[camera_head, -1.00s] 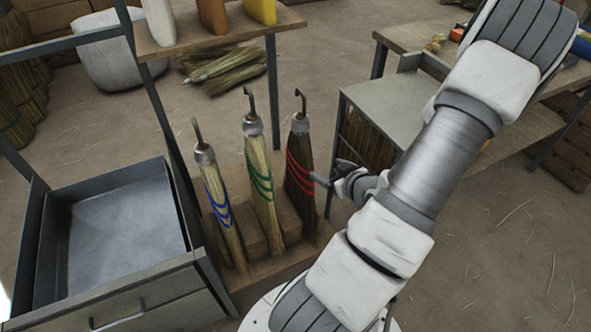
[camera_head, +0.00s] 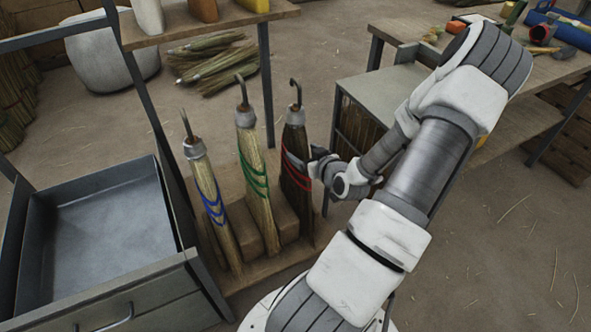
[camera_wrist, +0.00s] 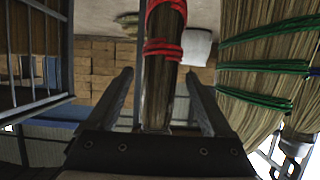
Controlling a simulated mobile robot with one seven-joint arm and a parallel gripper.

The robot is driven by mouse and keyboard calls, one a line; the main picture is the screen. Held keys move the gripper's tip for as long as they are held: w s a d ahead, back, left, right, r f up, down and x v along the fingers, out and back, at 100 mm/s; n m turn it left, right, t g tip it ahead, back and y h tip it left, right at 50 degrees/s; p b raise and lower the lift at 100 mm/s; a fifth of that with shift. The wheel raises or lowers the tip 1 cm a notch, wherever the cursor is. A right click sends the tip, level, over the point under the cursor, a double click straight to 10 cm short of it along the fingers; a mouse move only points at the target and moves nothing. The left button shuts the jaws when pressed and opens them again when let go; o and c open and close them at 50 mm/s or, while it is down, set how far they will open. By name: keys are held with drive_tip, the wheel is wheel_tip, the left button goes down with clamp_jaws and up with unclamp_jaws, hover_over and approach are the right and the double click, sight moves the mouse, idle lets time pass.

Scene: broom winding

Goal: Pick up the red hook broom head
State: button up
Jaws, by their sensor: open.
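The red-banded broom head (camera_head: 296,170) stands upright, hook up, at the right end of a wooden rack (camera_head: 270,270). It has dark bristles, a metal collar and a bent hook. In the wrist view its bristles (camera_wrist: 160,85) and red bands run between my fingers. My gripper (camera_head: 312,165) is at the broom's right side, at the height of the red bands. The jaws (camera_wrist: 158,95) are open with the broom between them. I cannot tell whether a finger touches it. A green-banded broom head (camera_head: 254,175) and a blue-banded one (camera_head: 212,205) stand to its left.
The green-banded broom is close beside the red one. A metal cabinet (camera_head: 376,95) stands behind right, and a workbench (camera_head: 545,75) farther right. An open metal drawer (camera_head: 105,225) is at the left. Loose brooms (camera_head: 215,65) lie on the floor behind.

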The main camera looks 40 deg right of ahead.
drive_tip(key=shift+r+b+x, duration=0.1)
drive_tip(key=shift+b+x, duration=0.4)
drive_tip(key=shift+x, duration=0.85)
drive_tip(key=shift+r+b+x, duration=0.15)
drive_tip(key=shift+b+x, duration=0.3)
drive_tip(key=shift+x, duration=0.9)
drive_tip(key=shift+w+a, duration=0.1)
clamp_jaws()
